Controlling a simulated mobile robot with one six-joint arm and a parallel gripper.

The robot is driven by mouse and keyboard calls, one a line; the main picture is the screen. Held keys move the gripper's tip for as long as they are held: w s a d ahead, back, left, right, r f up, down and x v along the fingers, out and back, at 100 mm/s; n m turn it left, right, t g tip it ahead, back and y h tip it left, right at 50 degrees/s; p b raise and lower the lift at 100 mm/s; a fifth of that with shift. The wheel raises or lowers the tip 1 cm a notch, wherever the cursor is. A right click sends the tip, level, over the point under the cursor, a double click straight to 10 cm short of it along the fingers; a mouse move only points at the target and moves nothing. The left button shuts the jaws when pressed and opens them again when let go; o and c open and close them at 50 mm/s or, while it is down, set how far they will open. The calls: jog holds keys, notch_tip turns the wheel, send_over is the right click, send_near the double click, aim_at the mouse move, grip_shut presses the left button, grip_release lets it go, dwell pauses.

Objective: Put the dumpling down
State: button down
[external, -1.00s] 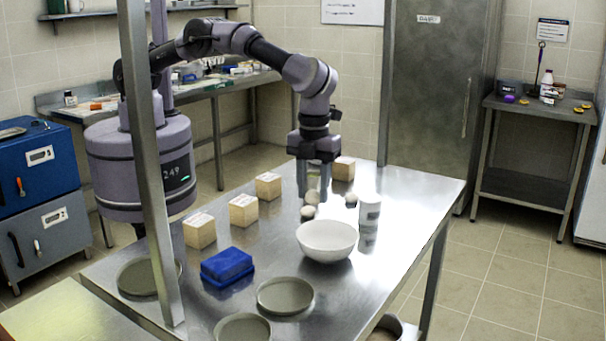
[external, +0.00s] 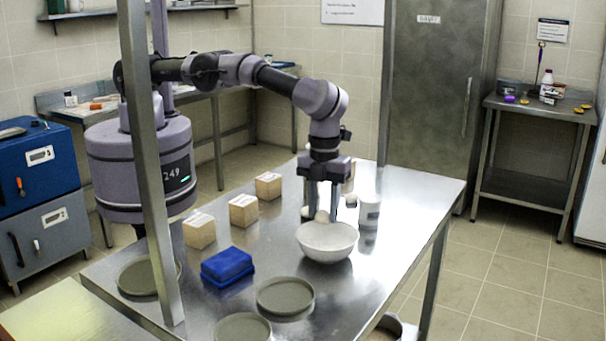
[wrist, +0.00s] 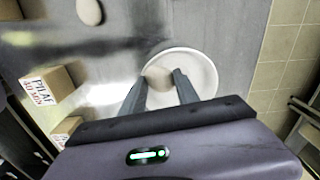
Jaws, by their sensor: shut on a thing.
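A pale, round dumpling (external: 321,216) is held between the fingertips of my gripper (external: 322,208). It also shows between the two fingers in the wrist view (wrist: 158,77). My gripper points down and is shut on it, at the far rim of a white bowl (external: 327,245). In the wrist view the dumpling overlaps the bowl (wrist: 207,88); its exact height above the bowl is hard to tell. Other pale dumplings lie on the table, one just left of the fingers (external: 306,211) and one to the right (external: 350,200).
A white canister (external: 369,212) stands close behind the bowl on the right. Several wooden boxes (external: 243,210) stand along the table's left side. A blue block (external: 227,267) and grey-green dishes (external: 285,296) sit in front. Bare steel table lies between the boxes and bowl.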

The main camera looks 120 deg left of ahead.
aim_at(323, 212)
jog(key=shift+f, duration=0.25)
jog(key=c, duration=0.9)
grip_release()
notch_tip(323, 212, up, 13)
jog(key=p, duration=0.5)
jog(key=shift+r+p, duration=0.2)
jog(key=shift+p, duration=0.15)
